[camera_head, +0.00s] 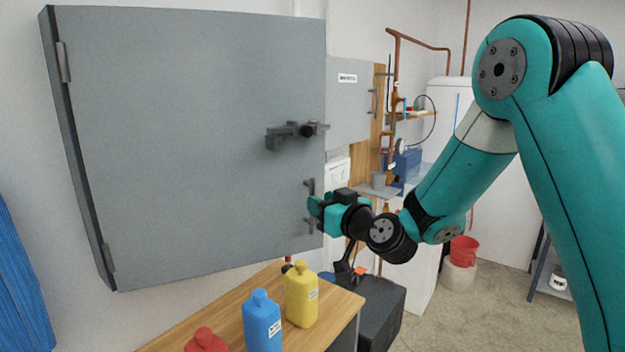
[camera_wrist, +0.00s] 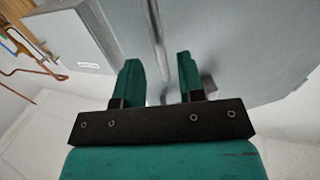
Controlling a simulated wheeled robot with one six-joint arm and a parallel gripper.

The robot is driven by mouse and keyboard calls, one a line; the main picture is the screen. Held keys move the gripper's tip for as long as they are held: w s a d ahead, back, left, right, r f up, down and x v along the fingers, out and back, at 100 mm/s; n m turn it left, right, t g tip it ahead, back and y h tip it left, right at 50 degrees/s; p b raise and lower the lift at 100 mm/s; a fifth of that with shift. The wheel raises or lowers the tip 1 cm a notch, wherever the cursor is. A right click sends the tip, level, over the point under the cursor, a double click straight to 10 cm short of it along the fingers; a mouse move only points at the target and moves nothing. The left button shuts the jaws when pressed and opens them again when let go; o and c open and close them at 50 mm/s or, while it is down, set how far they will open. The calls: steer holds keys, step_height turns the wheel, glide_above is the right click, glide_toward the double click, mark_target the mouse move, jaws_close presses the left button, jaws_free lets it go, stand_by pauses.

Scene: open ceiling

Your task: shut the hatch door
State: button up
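The hatch door (camera_head: 190,130) is a large grey panel on the left wall, with hinges on its left side. A dark latch (camera_head: 293,134) sticks out near its right edge. A small upright grey handle (camera_head: 310,226) sits lower on that edge, partly hidden by my gripper. My gripper (camera_head: 314,207) is at this handle. In the wrist view my gripper (camera_wrist: 158,72) has its two green fingers apart, with a narrow grey bar or edge between them. I cannot tell whether the fingers touch it, or how far the door stands open.
A smaller grey cabinet (camera_head: 350,110) and copper pipes (camera_head: 396,70) are behind.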

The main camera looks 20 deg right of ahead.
steer(key=shift+p+x, duration=0.9)
steer(key=shift+x, duration=1.1)
jaws_close()
